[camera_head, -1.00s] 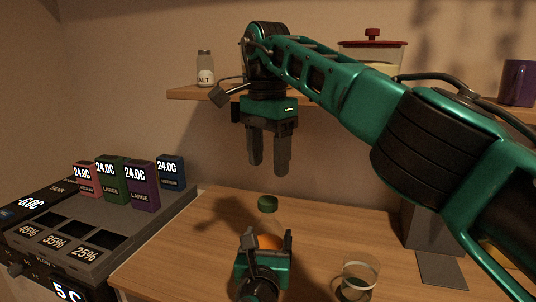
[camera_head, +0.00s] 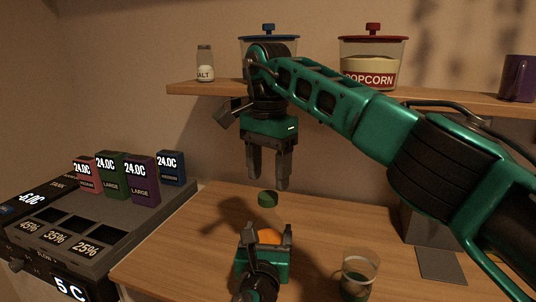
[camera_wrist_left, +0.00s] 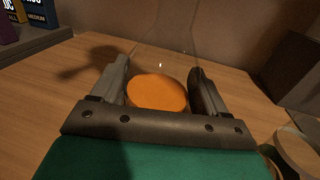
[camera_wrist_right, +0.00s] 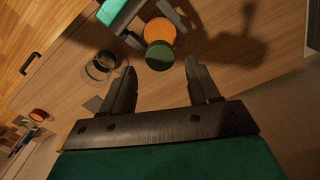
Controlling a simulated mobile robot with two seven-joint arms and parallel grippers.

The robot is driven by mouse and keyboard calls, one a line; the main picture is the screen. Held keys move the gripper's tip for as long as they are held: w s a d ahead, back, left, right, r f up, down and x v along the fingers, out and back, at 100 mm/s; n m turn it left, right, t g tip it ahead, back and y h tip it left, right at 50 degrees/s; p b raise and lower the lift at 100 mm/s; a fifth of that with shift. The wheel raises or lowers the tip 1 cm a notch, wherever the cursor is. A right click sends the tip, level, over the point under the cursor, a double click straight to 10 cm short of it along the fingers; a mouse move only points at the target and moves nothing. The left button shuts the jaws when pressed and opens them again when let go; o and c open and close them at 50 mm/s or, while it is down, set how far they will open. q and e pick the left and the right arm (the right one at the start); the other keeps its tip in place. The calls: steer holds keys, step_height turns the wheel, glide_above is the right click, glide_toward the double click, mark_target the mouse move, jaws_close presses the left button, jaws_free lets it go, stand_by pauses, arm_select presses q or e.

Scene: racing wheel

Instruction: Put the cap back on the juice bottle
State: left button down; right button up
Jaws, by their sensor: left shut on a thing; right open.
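The juice bottle is clear, with orange juice (camera_head: 268,237) low inside it, and stands upright on the wooden counter. Its green cap (camera_head: 268,198) sits at the top of the neck; I cannot tell how firmly it is seated. My left gripper (camera_head: 265,236) is shut around the bottle's lower body. The left wrist view shows the orange juice (camera_wrist_left: 157,92) between its fingers. My right gripper (camera_head: 268,188) points down, open and empty, just above the cap and apart from it. The right wrist view shows the cap (camera_wrist_right: 160,57) beyond its fingertips.
A clear glass (camera_head: 359,277) stands on the counter to the right of the bottle. A grey dispenser (camera_head: 85,235) with several coloured boxes is at the left. The shelf (camera_head: 205,92) behind holds a salt shaker (camera_head: 205,65), a popcorn jar (camera_head: 372,66) and a purple mug (camera_head: 517,78).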

mark_target(268, 194)
steer(key=shift+f, duration=2)
